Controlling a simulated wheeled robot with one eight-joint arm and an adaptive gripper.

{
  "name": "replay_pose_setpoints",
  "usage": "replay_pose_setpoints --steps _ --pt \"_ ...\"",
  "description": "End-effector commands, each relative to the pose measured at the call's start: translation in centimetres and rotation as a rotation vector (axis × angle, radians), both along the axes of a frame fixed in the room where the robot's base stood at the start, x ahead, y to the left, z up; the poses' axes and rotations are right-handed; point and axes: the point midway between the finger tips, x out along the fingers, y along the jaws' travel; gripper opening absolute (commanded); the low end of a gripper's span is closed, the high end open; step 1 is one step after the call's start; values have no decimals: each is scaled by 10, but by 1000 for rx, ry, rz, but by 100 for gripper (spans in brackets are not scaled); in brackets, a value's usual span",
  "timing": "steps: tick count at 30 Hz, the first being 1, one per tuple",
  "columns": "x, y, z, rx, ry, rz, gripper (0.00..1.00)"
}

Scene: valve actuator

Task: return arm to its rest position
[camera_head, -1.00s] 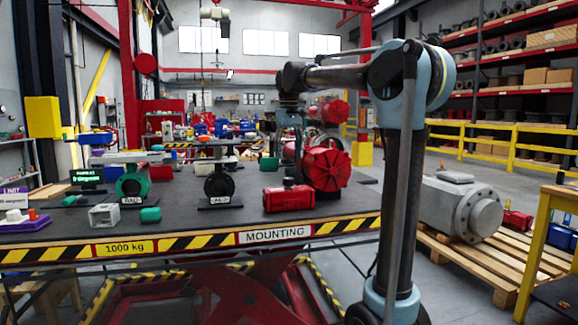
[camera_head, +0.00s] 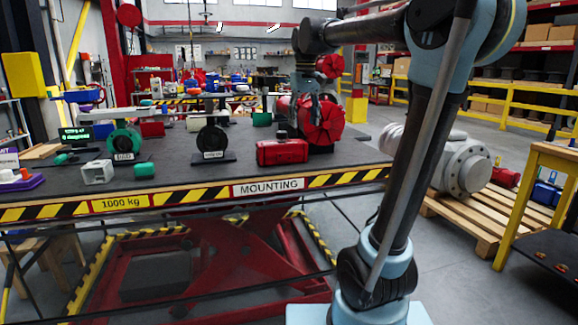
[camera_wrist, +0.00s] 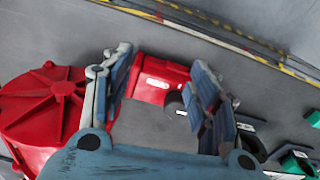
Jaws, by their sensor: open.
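My arm rises at the right of the head view, and its forearm reaches left over the table. My gripper (camera_wrist: 160,68) is open in the wrist view, with nothing between its fingers. Its detail is hard to make out in the head view, where the wrist hangs close to the large red ribbed actuator (camera_head: 325,122). That actuator (camera_wrist: 40,108) lies left of the fingers in the wrist view. A small red box (camera_head: 282,152) sits on the table and shows beyond the finger gap in the wrist view (camera_wrist: 152,76).
The dark table (camera_head: 185,182) has a yellow-black striped edge. It bears a black valve (camera_head: 212,140), a green valve (camera_head: 123,142), a grey block (camera_head: 97,172) and a small display (camera_head: 76,135). A grey flanged cylinder (camera_head: 462,167) lies on a pallet (camera_head: 475,225) at right.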

Motion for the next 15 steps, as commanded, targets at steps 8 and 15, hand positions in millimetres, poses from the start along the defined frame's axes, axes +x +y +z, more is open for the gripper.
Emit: replay_pose_setpoints --steps 8,15 --pt "-66 -55 -63 11 -38 -92 54" --pt "-123 -90 -128 18 -70 -169 54"
